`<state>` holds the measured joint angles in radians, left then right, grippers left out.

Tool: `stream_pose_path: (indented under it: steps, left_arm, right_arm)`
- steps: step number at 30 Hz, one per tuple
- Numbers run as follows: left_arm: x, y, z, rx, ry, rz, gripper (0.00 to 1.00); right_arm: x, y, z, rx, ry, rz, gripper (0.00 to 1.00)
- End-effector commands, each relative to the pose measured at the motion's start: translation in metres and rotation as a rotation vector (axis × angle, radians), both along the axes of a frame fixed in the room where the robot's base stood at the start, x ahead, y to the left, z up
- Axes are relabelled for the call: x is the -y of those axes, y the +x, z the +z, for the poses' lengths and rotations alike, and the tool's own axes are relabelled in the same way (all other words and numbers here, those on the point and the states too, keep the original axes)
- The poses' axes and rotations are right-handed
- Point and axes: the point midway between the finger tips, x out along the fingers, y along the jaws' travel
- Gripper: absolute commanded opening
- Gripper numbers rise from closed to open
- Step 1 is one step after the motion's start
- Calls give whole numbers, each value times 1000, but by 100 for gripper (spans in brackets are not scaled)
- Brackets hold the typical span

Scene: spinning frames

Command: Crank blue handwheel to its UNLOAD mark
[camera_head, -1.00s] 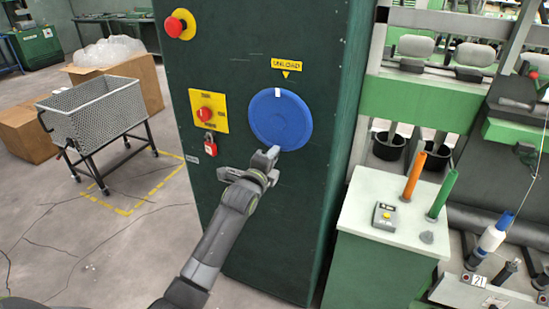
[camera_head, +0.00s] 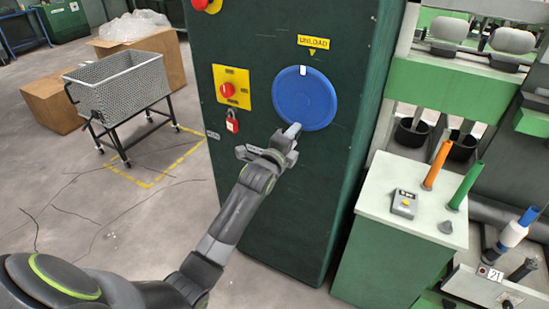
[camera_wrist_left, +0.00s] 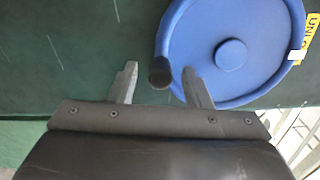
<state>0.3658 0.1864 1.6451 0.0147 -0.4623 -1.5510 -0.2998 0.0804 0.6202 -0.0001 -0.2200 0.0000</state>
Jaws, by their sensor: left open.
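The blue handwheel (camera_head: 303,98) is on the front of a dark green cabinet. Its white rim mark (camera_head: 303,71) is at the top, close below the yellow UNLOAD label (camera_head: 313,42) and its pointer. My left gripper (camera_head: 268,143) is at the wheel's lower left edge. In the left wrist view, the wheel (camera_wrist_left: 253,22) fills the upper right, and a dark round knob (camera_wrist_left: 160,73) shows between the two open fingers (camera_wrist_left: 160,88), apart from both. The gripper hides this knob in the head view. My right gripper is not in view.
A yellow plate with a red knob (camera_head: 235,90) and a red padlock (camera_head: 232,124) are left of the wheel. A wire cart (camera_head: 118,85) stands at left. A pale-topped green cabinet (camera_head: 378,205) with orange and green rods stands at right.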

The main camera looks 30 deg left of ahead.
Motion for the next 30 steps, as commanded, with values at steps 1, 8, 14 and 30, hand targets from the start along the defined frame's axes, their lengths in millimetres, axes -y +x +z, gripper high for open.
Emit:
stream_pose_path:
  steps: [1, 8, 14, 30]
  left_arm:
    - [0, -7, -2, 0, 0, 0, 44]
    - [-2, -43, -2, 0, 0, 0, 44]
    - [-3, -77, -1, 0, 1, 1, 44]
    - [-5, -157, 3, -1, 1, 1, 44]
  right_arm:
    - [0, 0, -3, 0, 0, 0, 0]
    - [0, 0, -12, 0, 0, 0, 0]
    - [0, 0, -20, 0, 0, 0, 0]
    - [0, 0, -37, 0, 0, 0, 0]
